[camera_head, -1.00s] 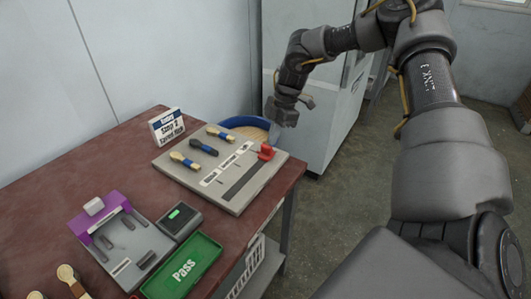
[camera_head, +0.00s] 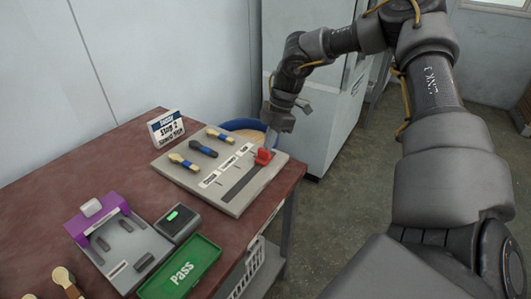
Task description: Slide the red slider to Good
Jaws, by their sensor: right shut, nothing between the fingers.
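The red slider (camera_head: 263,157) sits at the far right end of a dark slot in a grey board (camera_head: 237,209) on the table. White labels (camera_head: 228,163) run alongside the slot; their words are too small to read surely. My right gripper (camera_head: 270,141) is shut and empty, pointing down just behind the slider. Its fingertips are very close to the slider; I cannot tell whether they touch. My left gripper is not in view.
A purple-and-grey press (camera_head: 122,240), a device with a green light (camera_head: 179,222) and a green Pass tray (camera_head: 180,267) stand nearer.

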